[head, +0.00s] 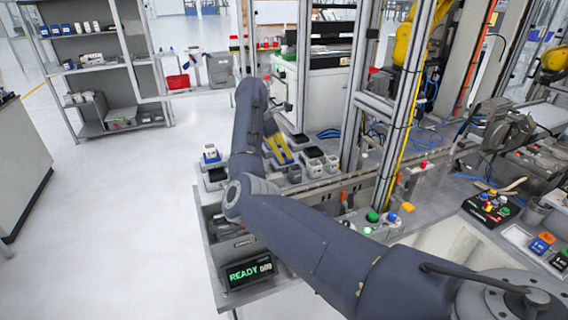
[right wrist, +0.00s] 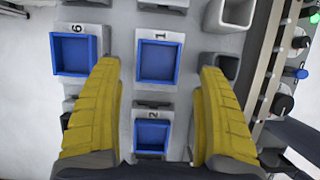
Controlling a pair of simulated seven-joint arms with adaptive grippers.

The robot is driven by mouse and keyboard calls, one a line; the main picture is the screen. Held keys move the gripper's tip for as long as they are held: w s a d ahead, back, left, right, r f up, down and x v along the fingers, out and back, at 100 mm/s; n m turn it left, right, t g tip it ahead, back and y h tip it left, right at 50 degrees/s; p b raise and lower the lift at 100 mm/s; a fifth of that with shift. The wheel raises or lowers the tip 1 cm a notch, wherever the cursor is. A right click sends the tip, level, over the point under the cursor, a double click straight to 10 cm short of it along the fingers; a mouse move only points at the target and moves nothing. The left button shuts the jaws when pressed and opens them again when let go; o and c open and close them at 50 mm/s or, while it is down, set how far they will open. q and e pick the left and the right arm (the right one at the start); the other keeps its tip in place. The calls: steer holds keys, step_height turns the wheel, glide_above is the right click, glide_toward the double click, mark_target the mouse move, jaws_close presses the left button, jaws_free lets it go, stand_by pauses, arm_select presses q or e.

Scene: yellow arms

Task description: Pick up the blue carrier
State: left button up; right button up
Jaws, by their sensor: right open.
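Several blue square carriers sit in numbered white holders in the right wrist view. One is in the holder marked 1 (right wrist: 160,60), one in the holder marked 6 (right wrist: 74,54) and one in the holder marked 2 (right wrist: 151,136). My right gripper (right wrist: 160,72) is open, its yellow fingers on either side of the column with carriers 1 and 2. Nothing is held between them. In the head view the yellow fingers of my right gripper (head: 281,150) show partly behind my dark arm. A small blue piece (head: 211,153) shows left of the arm. My left gripper is out of view.
An empty grey holder (right wrist: 236,12) stands at upper right in the right wrist view, near a rail with knobs (right wrist: 284,103). In the head view, a READY display (head: 249,272) is on the bench front. Aluminium posts (head: 400,130) rise right of the gripper.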

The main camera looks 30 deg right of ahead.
steer(key=shift+x, duration=2.5)
steer(key=shift+w, duration=0.15)
steer(key=c, duration=1.2)
